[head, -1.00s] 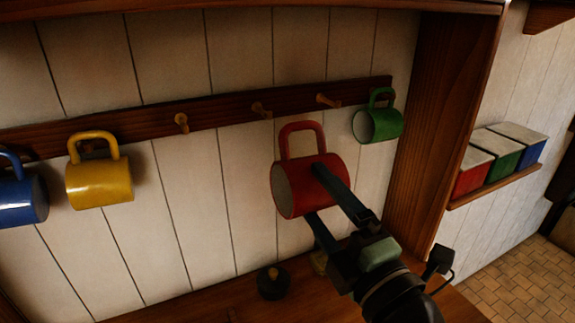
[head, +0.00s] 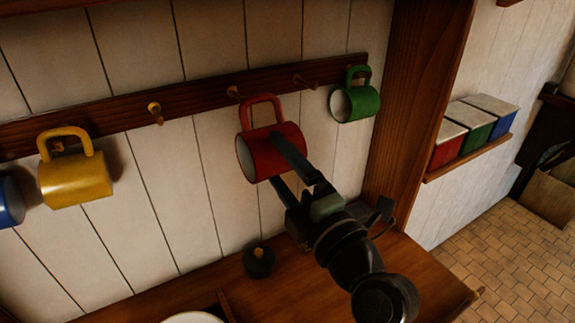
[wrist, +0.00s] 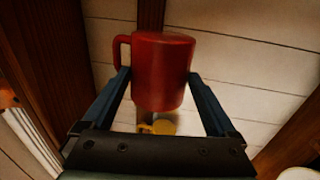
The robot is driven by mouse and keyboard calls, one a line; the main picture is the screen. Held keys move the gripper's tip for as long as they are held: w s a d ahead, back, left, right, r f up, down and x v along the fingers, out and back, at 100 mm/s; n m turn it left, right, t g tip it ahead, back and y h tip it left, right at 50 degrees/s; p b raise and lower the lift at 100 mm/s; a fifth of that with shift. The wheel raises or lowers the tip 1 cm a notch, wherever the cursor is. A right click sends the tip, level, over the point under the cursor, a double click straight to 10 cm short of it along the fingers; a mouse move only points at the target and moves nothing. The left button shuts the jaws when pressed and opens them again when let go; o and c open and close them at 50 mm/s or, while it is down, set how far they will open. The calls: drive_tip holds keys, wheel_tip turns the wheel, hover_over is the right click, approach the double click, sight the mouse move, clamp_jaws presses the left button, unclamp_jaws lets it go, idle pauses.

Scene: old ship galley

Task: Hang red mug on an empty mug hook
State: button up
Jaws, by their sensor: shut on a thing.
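My gripper (head: 282,163) is shut on the mug's body, a finger on each side; the wrist view shows the mug (wrist: 162,70) between the fingers. Empty hooks show at the left (head: 155,112), the middle (head: 233,92) and the right (head: 303,80). The handle appears between the middle and right hooks, on neither. Its gap to the rail is hard to judge.
A green mug (head: 356,103) hangs right of the empty hooks. A yellow mug (head: 76,180) and a blue mug (head: 9,203) hang at the left. A dark round object (head: 258,262) stands on the wooden counter (head: 300,290) below. A wooden side panel (head: 415,100) bounds the right.

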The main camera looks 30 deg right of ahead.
drive_tip(key=w+p, duration=0.2)
drive_tip(key=w, duration=0.6)
drive_tip(key=shift+w+a+f, duration=0.15)
drive_tip(key=shift+w+f, duration=0.05)
drive_tip(key=shift+f, duration=0.25)
idle(0.3)
drive_tip(key=shift+f+b, duration=0.1)
drive_tip(key=shift+b, duration=0.2)
idle(0.6)
drive_tip(key=o, duration=1.2)
drive_tip(key=shift+o, duration=0.2)
drive_tip(key=shift+s+d+f+b, duration=0.1)
drive_tip(key=shift+s+b, duration=1.05)
drive_tip(key=shift+s, duration=1)
drive_tip(key=shift+s+d+f+b, duration=0.1)
drive_tip(key=shift+s+b, duration=1.05)
drive_tip(key=shift+s, duration=0.95)
drive_tip(key=shift+s+r+b, duration=0.15)
drive_tip(key=shift+s+b, duration=0.2)
drive_tip(key=shift+s, duration=0.4)
